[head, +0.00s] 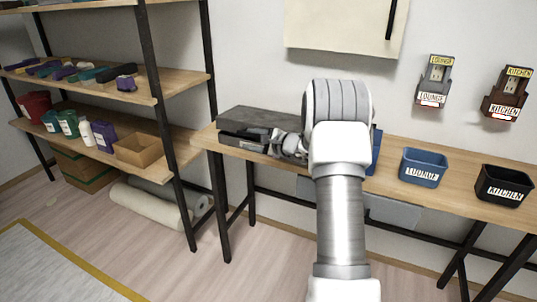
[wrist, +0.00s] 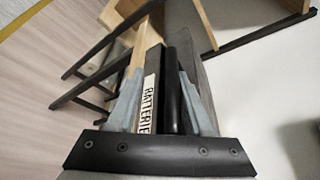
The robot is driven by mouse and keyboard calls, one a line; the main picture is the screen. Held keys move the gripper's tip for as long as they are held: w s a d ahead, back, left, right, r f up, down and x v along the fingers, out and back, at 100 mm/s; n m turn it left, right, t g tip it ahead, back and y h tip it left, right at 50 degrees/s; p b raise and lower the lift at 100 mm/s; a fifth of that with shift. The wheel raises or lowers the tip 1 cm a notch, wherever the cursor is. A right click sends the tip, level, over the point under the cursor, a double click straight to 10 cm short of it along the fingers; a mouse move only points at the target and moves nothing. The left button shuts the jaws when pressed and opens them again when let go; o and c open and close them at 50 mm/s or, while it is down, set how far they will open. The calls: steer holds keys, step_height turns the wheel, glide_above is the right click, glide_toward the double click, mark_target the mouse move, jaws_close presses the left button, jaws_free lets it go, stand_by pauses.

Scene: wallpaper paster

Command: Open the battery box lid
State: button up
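The battery box (head: 262,120) is a dark grey box at the left end of the workbench in the head view. Its flat top looks level, and the lid seems to be down. In the wrist view its white label (wrist: 147,103) reads "BATTERIE", with the end hidden. A black bar (wrist: 172,85), which looks like the lid's handle, runs between the fingers of my gripper (wrist: 162,75). The fingers are spread apart, with the bar nearer the right one. I cannot tell if that finger touches it. In the head view my gripper is at the box's front right, partly hidden by my arm.
On the workbench (head: 452,177) to the right stand a blue bin (head: 422,169) and a black "KITCHEN" bin (head: 503,187). Two labelled holders (head: 434,80) (head: 507,93) hang on the wall. A shelf rack (head: 150,80) with several items stands left of the bench.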

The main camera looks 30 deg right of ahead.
steer(key=p+v, duration=0.1)
steer(key=v, duration=0.6)
steer(key=shift+s+f, duration=0.2)
steer(key=shift+f, duration=0.05)
